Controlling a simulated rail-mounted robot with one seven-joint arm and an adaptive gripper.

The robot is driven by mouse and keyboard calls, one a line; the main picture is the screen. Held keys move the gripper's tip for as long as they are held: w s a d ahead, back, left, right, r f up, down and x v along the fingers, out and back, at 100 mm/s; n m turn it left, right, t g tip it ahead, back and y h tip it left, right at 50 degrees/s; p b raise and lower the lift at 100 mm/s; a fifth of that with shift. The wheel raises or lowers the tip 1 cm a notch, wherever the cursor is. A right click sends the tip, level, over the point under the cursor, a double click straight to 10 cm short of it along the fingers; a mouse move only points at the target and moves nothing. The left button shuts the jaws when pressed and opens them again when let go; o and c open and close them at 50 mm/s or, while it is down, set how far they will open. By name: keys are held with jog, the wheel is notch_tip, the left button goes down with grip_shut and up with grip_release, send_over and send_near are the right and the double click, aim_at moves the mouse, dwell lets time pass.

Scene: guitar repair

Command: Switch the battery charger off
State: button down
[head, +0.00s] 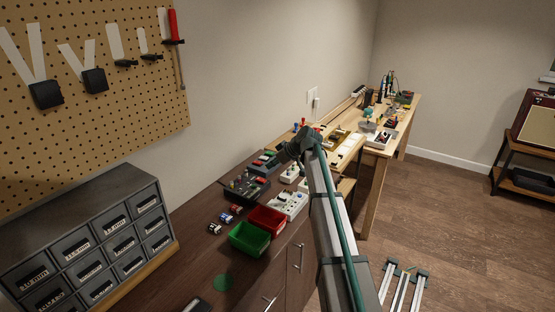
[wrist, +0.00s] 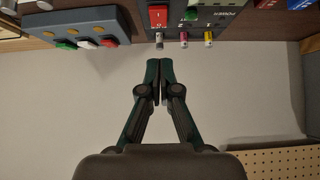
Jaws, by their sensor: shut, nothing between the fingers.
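In the wrist view a dark box with a red rocker switch (wrist: 158,16), a green button (wrist: 191,14) and a few coloured plugs or posts below stands at the top. I cannot tell for sure whether it is the battery charger; its label is only partly readable. My gripper (wrist: 159,83) is shut and empty, its tips apart from the box and below the switch in the picture. In the head view two dark boxes (head: 246,187) (head: 264,163) stand on the brown cabinet top; my arm's end is beside them, its fingertips hard to make out.
A grey box with coloured buttons (wrist: 82,28) is at the upper left of the wrist view. A red bin (head: 266,220), a green bin (head: 249,238) and a white device (head: 290,204) stand nearby in the head view. A drawer cabinet (head: 85,245) is at left.

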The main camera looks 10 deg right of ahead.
aim_at(263, 180)
jog(key=p+x, duration=0.1)
jog(key=x, duration=0.2)
jog(key=shift+w+a+f, duration=0.1)
jog(key=shift+w+a, duration=0.05)
jog(key=shift+w, duration=0.05)
notch_tip(263, 180, down, 2)
jog(key=shift+f+p, duration=0.2)
jog(key=shift+p, duration=0.15)
jog(key=shift+f, duration=0.95)
jog(key=shift+f+b, duration=0.4)
jog(key=shift+r, duration=0.25)
jog(key=shift+r, duration=0.7)
